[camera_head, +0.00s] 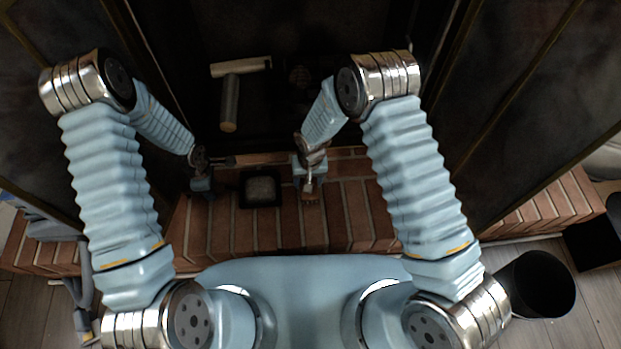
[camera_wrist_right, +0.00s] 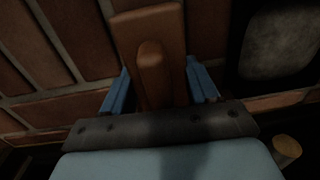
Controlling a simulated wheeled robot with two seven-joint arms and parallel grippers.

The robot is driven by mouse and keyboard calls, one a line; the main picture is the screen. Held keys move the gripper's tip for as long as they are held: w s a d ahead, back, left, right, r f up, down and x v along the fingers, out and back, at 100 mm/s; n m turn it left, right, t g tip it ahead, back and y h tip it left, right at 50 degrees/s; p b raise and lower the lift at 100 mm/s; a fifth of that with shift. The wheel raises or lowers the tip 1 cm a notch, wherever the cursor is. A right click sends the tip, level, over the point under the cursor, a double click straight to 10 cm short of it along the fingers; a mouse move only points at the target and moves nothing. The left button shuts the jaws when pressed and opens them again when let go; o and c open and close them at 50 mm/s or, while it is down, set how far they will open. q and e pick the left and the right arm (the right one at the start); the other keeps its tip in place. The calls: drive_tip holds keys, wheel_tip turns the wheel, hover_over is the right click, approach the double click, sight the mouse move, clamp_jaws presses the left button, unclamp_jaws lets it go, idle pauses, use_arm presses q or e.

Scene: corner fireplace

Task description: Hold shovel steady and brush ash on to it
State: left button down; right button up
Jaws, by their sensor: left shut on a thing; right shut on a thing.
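The shovel (camera_head: 243,200) is a dark square pan over the brick hearth, with a grey patch that looks like ash (camera_head: 262,188) inside it. My left gripper (camera_head: 203,186) is at the pan's left and shut on the shovel; its handle is mostly hidden. My right gripper (camera_head: 309,181) is at the pan's right, shut on the brush (camera_head: 310,199). In the right wrist view the brush (camera_wrist_right: 155,75) is brown wood between the blue fingers (camera_wrist_right: 160,88), beside the shovel pan (camera_wrist_right: 238,62). The brush's bristles cannot be made out.
Two logs (camera_head: 240,68) lie in the dark firebox behind the grippers. The brick hearth (camera_head: 345,215) is clear in front of the shovel. A black bucket (camera_head: 540,290) and a black box (camera_head: 595,243) stand on the floor at the right. Dark panels flank the opening.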

sight(290, 187)
drive_tip(key=shift+s+a+f, duration=0.1)
drive_tip(key=shift+f, duration=0.05)
drive_tip(key=shift+s+a, duration=0.1)
drive_tip(key=shift+a, duration=1.2)
drive_tip(key=shift+a, duration=0.1)
drive_tip(key=shift+a, duration=1.25)
drive_tip(key=shift+r, duration=0.2)
drive_tip(key=shift+d+r, duration=0.5)
drive_tip(key=shift+r, duration=0.5)
drive_tip(key=shift+d+r, duration=0.55)
drive_tip(key=shift+r, duration=0.45)
drive_tip(key=shift+d+r, duration=0.5)
drive_tip(key=shift+r, duration=0.5)
